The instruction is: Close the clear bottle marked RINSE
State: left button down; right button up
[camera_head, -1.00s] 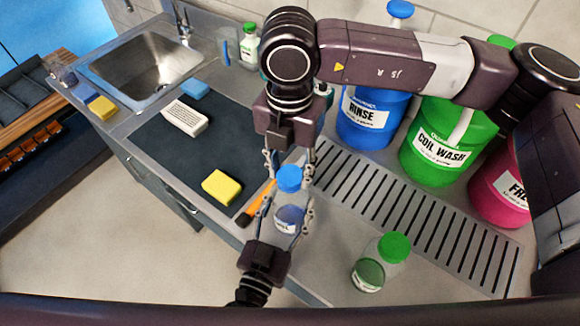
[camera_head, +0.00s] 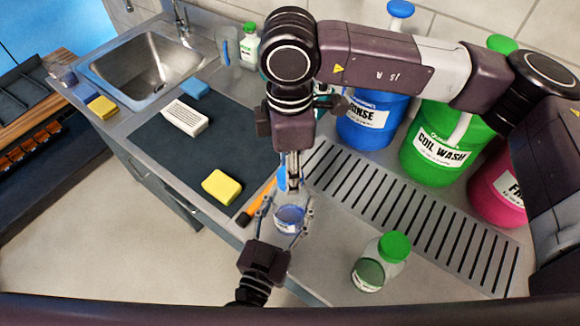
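The clear bottle (camera_head: 290,219) with blue liquid and a partly hidden white label is near the front edge of the counter. My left gripper (camera_head: 287,208) comes from below, with its fingers against both sides of the bottle. Its blue cap (camera_head: 282,179) is at the bottle's top, partly hidden by my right gripper (camera_head: 292,184). That gripper points down from above and its fingers show edge-on, one in front of the cap. I cannot tell whether they grip it or how the cap sits on the neck.
A green-capped bottle (camera_head: 380,262) stands to the right. Large blue RINSE (camera_head: 364,120), green COIL WASH (camera_head: 440,150) and pink (camera_head: 497,195) jugs stand behind the slotted drain (camera_head: 410,220). A yellow sponge (camera_head: 221,187), a brush (camera_head: 252,207) and a dark mat (camera_head: 160,150) lie left.

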jog(key=o, duration=0.4)
jog(key=shift+c, duration=0.2)
jog(key=shift+r, duration=2.3)
jog(key=shift+c, duration=0.5)
